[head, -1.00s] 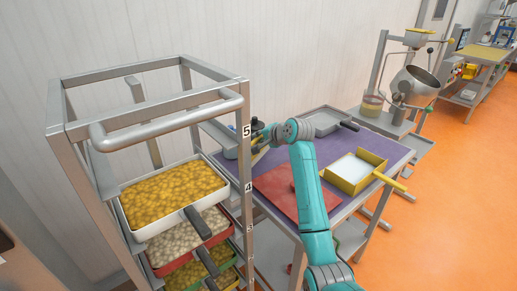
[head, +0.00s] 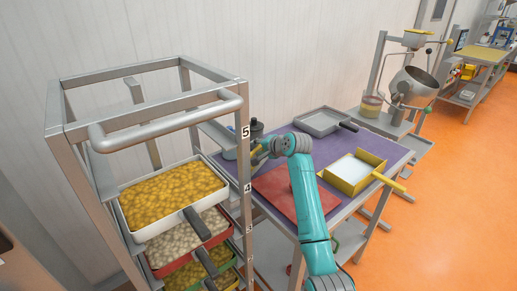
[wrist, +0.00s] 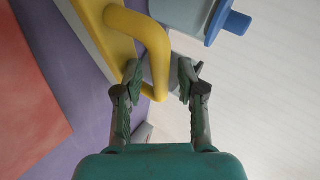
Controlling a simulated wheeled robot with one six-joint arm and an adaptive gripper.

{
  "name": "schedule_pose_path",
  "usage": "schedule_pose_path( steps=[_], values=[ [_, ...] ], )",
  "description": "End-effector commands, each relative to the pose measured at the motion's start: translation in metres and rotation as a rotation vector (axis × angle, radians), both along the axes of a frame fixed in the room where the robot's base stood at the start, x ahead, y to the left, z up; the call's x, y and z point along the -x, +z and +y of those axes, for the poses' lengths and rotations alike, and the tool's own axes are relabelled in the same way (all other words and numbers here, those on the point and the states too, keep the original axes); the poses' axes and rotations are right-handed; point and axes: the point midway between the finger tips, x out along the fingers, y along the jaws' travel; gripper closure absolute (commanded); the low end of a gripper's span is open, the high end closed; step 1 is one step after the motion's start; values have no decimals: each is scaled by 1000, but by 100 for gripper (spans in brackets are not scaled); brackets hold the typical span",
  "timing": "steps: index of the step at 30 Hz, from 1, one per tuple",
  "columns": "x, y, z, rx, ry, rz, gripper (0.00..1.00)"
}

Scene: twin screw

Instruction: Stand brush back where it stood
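In the wrist view, a yellow piece with a bent, rounded handle (wrist: 151,38) reaches down between my fingers; it may be the brush, but I see no bristles. My gripper (wrist: 159,84) is open. The handle's lower end lies between the fingertips, closer to the left one, with a gap to the right one. In the head view, my gripper (head: 261,150) is small and partly hidden at the far left of the purple table top (head: 376,139), beside the rack. I cannot make out the brush clearly there.
A blue-grey container with a blue knob (wrist: 232,25) is close on the right in the wrist view. A red board (head: 275,188), a yellow-rimmed tray (head: 345,185) and a grey pan (head: 316,122) are on the table. The metal rack (head: 243,160) stands close on the left.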

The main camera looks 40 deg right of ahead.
Motion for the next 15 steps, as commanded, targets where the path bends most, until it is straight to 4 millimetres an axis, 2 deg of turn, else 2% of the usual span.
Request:
schedule_pose_path(
  steps=[8, 15],
  values=[
    [4, 4, 0, 0, 0, 1, 60],
    [39, 26, 0, 1, -1, -2, 60]
  ],
)
